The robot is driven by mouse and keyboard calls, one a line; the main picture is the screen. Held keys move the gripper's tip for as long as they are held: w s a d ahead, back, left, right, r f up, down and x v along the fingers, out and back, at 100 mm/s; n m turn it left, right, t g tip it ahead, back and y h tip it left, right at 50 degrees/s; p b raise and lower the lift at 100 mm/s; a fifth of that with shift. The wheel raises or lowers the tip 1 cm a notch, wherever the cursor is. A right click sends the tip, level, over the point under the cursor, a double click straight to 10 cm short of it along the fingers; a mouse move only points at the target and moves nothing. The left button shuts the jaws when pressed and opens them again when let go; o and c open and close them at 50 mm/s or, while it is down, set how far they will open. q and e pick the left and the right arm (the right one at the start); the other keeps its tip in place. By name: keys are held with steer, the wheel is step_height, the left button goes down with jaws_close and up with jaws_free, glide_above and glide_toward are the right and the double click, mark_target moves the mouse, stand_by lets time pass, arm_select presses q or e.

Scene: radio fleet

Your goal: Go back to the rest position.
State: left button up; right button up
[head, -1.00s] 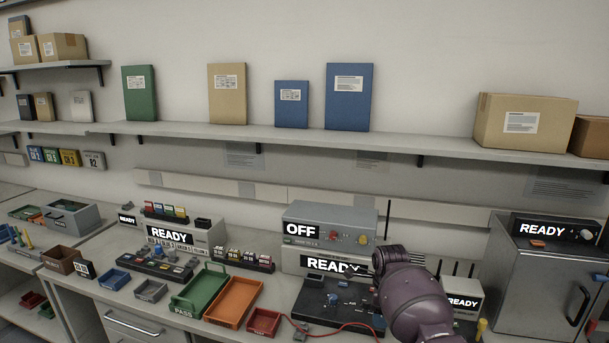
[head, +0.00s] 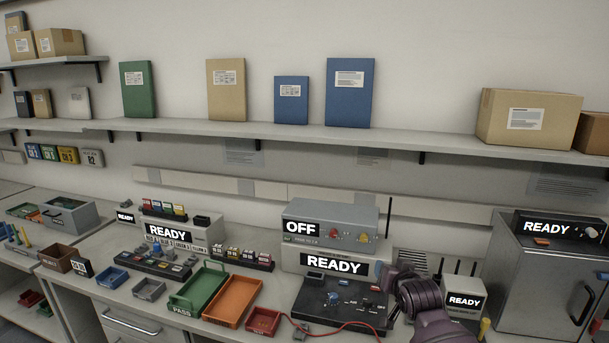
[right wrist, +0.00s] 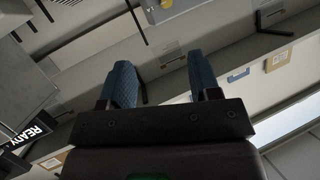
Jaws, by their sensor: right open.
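My right arm comes in at the lower right of the head view, in front of the bench equipment between the grey READY unit and the small READY box (head: 464,300). Its gripper fingers do not show clearly there. In the right wrist view my right gripper (right wrist: 165,85) is open, with two blue fingers apart and nothing between them. Beyond the fingers are the wall and shelf, tilted in the picture. My left gripper is not in view.
A grey unit reading OFF (head: 330,224) stands on one reading READY (head: 290,260). A black test board (head: 340,305) with a red cable lies in front. A steel cabinet (head: 550,275) stands right. Green (head: 182,307) and orange (head: 232,303) trays lie left of the board.

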steer(key=s+d+f+n, duration=0.1)
steer(key=s+d+f, duration=0.1)
steer(key=s+f, duration=0.5)
steer(key=s+d+f+n+g+b, duration=0.1)
steer(key=s+f, duration=0.6)
steer(key=s, duration=1.2)
steer(key=s+d+f+n+g+h+b, duration=0.1)
steer(key=s+d+f, duration=0.2)
steer(key=s+f, duration=0.5)
steer(key=s, duration=0.6)
steer(key=shift+s, duration=0.1)
steer(key=shift+c, duration=1.1)
steer(key=shift+s+d, duration=0.1)
steer(key=shift+c, duration=0.3)
